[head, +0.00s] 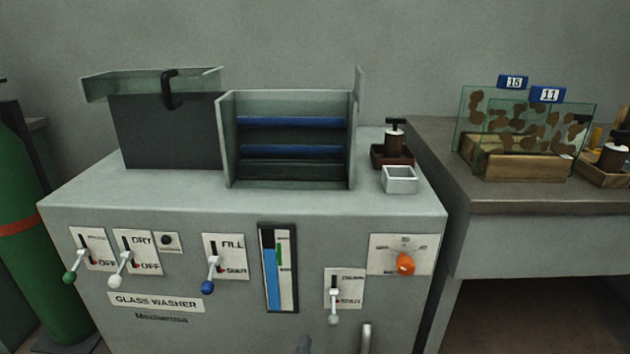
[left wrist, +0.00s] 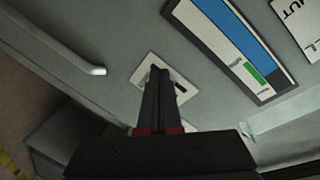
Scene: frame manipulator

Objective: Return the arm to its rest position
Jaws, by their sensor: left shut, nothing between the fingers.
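My left gripper (left wrist: 158,78) is shut and empty in the left wrist view, its dark fingers pressed together with red pads at their base. In that view the fingers overlap the white plate of the drain lever (left wrist: 183,90) on the washer front; whether they touch it I cannot tell. That lever hangs down. My right gripper is not in view.
A green cylinder (head: 45,285) stands left, a bench (head: 520,203) right.

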